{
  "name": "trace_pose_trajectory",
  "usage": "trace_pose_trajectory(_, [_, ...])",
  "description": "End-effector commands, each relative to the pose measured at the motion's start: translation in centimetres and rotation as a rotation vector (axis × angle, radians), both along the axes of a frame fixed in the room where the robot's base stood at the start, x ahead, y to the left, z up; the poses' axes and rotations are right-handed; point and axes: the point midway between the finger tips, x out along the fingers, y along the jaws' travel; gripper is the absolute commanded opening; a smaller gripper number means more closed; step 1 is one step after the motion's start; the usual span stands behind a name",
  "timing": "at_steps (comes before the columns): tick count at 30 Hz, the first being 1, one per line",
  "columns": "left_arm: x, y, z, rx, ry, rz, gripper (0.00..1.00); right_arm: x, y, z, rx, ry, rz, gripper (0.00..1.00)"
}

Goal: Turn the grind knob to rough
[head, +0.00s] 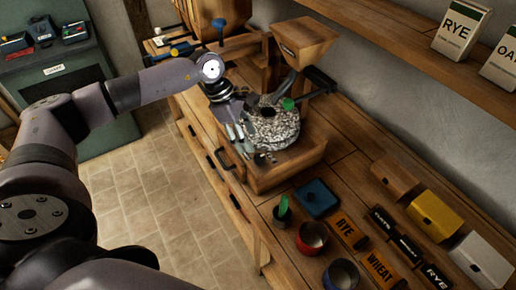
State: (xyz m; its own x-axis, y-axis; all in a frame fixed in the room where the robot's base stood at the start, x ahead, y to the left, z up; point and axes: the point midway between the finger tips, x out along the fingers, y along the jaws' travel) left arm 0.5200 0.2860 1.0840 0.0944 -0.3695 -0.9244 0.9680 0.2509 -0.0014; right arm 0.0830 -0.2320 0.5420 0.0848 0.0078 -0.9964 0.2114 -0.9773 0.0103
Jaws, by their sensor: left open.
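The mill stands on the wooden bench, with a wooden hopper (305,40) above a round speckled grey stone (285,122). A small green part (288,104) shows at the stone's upper edge, beside a dark arm (318,79). I cannot tell which part is the grind knob, and no rough mark is readable. My left gripper (248,146) is open, pointing down at the left front of the stone and partly covering it. I cannot tell whether it touches the mill. My right gripper is not in view.
A shelf (400,25) hangs above. Tiled floor (160,205) is clear at left.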

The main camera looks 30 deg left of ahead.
Motion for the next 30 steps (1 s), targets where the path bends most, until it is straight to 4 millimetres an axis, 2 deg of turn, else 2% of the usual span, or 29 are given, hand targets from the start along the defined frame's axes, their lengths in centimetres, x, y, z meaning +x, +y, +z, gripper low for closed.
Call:
trace_pose_trajectory(1, [0.0,-0.5,-0.8,-0.001,0.005,-0.001,0.49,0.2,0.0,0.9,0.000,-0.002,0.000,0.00])
trace_pose_trajectory(3, [0.1,-1.0,-2.2,0.000,0.005,0.000,0.49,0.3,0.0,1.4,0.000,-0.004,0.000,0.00])
trace_pose_trajectory(12, [0.7,-2.6,-6.3,-0.002,0.002,0.001,0.49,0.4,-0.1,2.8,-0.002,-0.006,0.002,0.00])
trace_pose_trajectory(17, [0.7,-2.9,-7.1,0.000,0.000,0.001,0.49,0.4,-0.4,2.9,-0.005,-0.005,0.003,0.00])
trace_pose_trajectory(24, [0.7,-2.9,-7.2,0.000,0.000,0.001,0.49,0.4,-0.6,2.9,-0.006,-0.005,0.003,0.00])
trace_pose_trajectory(30, [0.7,-2.9,-7.1,-0.001,0.000,0.001,0.35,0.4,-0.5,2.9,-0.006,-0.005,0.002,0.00])
